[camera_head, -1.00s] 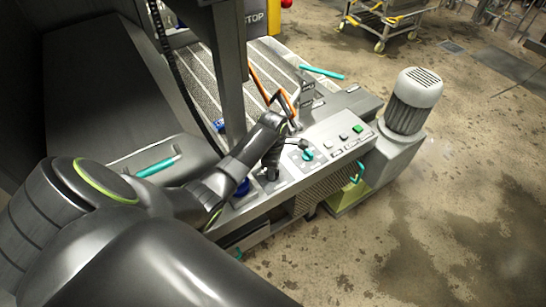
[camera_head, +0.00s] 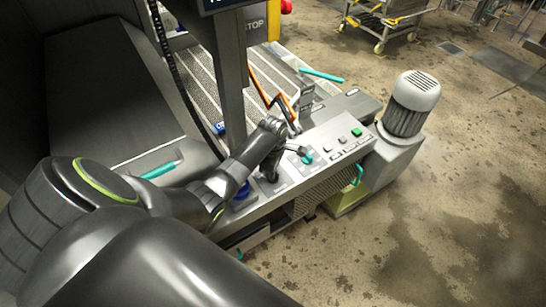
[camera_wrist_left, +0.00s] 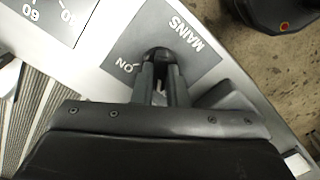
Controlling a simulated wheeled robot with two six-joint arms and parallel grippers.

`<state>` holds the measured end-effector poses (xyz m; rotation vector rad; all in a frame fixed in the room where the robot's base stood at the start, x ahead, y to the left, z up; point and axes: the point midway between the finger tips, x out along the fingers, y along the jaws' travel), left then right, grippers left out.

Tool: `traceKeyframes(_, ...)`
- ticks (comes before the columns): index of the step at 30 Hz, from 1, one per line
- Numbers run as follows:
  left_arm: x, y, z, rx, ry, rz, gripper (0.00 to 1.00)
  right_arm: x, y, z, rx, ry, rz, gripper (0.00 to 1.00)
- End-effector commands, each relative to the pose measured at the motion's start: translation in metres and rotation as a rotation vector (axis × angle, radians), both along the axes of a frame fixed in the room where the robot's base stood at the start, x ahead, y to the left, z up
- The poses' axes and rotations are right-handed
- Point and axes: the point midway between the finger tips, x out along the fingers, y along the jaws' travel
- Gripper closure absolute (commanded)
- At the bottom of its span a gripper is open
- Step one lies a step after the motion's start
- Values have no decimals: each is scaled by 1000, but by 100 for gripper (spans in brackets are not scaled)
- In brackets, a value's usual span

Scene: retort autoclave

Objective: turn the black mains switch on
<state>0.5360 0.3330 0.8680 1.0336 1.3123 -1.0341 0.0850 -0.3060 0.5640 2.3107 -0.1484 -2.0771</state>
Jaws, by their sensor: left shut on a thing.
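The black mains switch (camera_wrist_left: 158,54) is a rounded knob on a dark grey plate marked MAINS and ON in the left wrist view. My left gripper (camera_wrist_left: 160,66) is shut on it, one finger on each side. The ON mark is just left of the knob. The fingers hide the knob's lower part, and I cannot tell exactly where it points. My right gripper is not in view.
A teal knob (camera_head: 306,158) and a green button (camera_head: 357,132) are on the panel to the right of my gripper. A grey motor (camera_head: 412,103) stands at the panel's right end. The floor at right is open.

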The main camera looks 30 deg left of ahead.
Motion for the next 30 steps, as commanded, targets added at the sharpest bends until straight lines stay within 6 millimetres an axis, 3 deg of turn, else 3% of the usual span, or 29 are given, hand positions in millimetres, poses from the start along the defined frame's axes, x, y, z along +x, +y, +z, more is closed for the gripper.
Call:
traceKeyframes(1,0,0,5,0,2,-35,100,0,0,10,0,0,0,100)
traceKeyframes(12,0,-1,4,-2,1,-379,100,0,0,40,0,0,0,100)
traceKeyframes(30,1,0,3,-1,0,-948,100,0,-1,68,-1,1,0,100)
